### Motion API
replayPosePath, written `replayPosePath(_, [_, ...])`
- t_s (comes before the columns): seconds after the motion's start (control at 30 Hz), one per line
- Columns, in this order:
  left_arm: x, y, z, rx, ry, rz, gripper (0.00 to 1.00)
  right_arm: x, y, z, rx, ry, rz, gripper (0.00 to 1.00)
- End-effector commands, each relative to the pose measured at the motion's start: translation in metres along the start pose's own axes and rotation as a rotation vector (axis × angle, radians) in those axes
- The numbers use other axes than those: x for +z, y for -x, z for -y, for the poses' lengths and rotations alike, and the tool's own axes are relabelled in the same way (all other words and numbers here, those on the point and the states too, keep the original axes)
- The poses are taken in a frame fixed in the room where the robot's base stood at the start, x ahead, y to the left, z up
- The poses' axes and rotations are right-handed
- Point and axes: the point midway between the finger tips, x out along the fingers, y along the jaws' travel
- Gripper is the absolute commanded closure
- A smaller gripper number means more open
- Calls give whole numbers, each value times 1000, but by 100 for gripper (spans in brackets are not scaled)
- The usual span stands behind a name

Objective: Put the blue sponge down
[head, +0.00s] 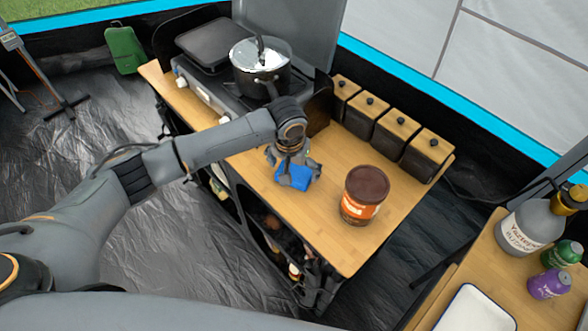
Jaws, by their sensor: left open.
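The blue sponge (295,176) is at the wooden counter (300,224), between the stove and the brown-lidded can. My left gripper (291,180) comes down over it from above, with its fingers around or just over the sponge. The fingers are open. The sponge appears to rest on the counter top, though the gripper hides part of it. My right gripper is not in this view.
A can with an orange label (364,196) stands right of the sponge. Several black canisters with wooden lids (398,131) line the back. A pot (258,72) sits on the stove. A second table at lower right holds bottles (530,228) and a white tray (474,312).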

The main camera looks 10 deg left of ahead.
Motion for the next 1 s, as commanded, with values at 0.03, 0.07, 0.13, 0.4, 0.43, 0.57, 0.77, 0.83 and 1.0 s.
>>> replayPosePath(0.03, [-1, 7, -1, 2, -1, -4, 0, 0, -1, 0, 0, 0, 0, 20])
replayPosePath(0.07, [-1, 12, 0, 2, 0, -3, 0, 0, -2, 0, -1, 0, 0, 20])
replayPosePath(0.13, [-1, 26, 0, 1, 0, -6, 0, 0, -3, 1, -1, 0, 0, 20])
replayPosePath(0.4, [-1, 83, 0, 2, -1, -4, 0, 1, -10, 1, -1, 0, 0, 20])
replayPosePath(0.43, [-1, 89, 0, 1, -2, -6, 0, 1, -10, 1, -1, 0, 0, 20])
replayPosePath(0.57, [-1, 106, 0, 2, 0, -3, 0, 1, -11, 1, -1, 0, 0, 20])
replayPosePath(0.77, [0, 116, 0, 1, 1, -2, 0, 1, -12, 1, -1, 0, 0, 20])
replayPosePath(0.83, [0, 116, 0, 1, 0, -1, 0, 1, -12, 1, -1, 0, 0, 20])
replayPosePath(1.0, [0, 116, 0, 1, 0, -1, 0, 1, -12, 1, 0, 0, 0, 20])
